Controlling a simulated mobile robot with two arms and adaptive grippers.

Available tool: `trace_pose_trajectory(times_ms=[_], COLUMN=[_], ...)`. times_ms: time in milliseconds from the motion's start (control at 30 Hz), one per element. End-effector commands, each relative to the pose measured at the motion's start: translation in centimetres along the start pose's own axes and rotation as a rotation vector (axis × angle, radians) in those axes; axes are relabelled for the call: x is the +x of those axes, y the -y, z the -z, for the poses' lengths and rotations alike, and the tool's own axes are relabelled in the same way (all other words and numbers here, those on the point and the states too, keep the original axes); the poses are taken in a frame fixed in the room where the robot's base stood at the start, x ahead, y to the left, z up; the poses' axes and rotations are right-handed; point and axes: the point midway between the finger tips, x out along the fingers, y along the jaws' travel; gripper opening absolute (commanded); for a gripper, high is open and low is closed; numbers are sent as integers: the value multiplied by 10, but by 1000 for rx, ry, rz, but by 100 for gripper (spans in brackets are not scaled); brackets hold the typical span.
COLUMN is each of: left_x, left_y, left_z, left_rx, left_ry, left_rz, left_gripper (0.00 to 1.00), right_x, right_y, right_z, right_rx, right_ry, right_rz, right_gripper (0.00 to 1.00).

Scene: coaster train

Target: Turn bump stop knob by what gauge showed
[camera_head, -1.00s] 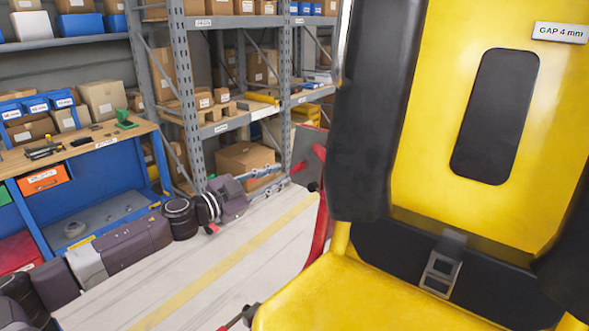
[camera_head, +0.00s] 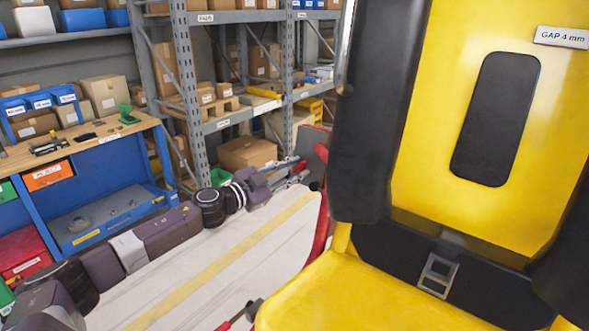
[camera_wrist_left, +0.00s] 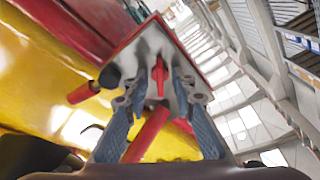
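A small plate reading "GAP 4 mm" (camera_head: 562,37) is on the yellow seat back at the upper right of the head view. My left gripper (camera_head: 294,168) is close to a grey, red-edged box (camera_head: 315,152) left of the seat. In the left wrist view, my left gripper (camera_wrist_left: 157,88) is open, its fingers apart. A red pointer-shaped knob (camera_wrist_left: 158,76) on a pale plate with a red border (camera_wrist_left: 150,48) shows between them; contact cannot be told. A red bar (camera_wrist_left: 148,133) also crosses between the fingers, nearer the camera. My right gripper is out of view.
The yellow seat (camera_head: 350,295) with black padding fills the right. A red lever with a black joint (camera_wrist_left: 92,86) is left of the fingers. A blue workbench (camera_head: 100,200) and grey shelves (camera_head: 190,100) stand behind. The pale floor with a yellow stripe (camera_head: 220,262) looks clear.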

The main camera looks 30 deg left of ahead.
Motion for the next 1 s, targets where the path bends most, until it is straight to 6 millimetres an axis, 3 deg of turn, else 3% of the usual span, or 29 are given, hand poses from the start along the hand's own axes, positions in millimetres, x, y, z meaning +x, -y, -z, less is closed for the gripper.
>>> trace_pose_trajectory(times_ms=[100,333,667,1000], left_x=[0,0,0,0], left_y=[0,0,1,4], left_z=[0,0,0,3], left_rx=[0,0,32,235], left_ry=[0,0,1,1], left_rz=[0,0,-9,-67], left_gripper=[24,0,0,0], right_x=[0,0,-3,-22], right_y=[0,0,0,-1], right_z=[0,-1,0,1], right_rx=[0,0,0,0], right_ry=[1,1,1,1], right_rz=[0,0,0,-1], right_gripper=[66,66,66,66])
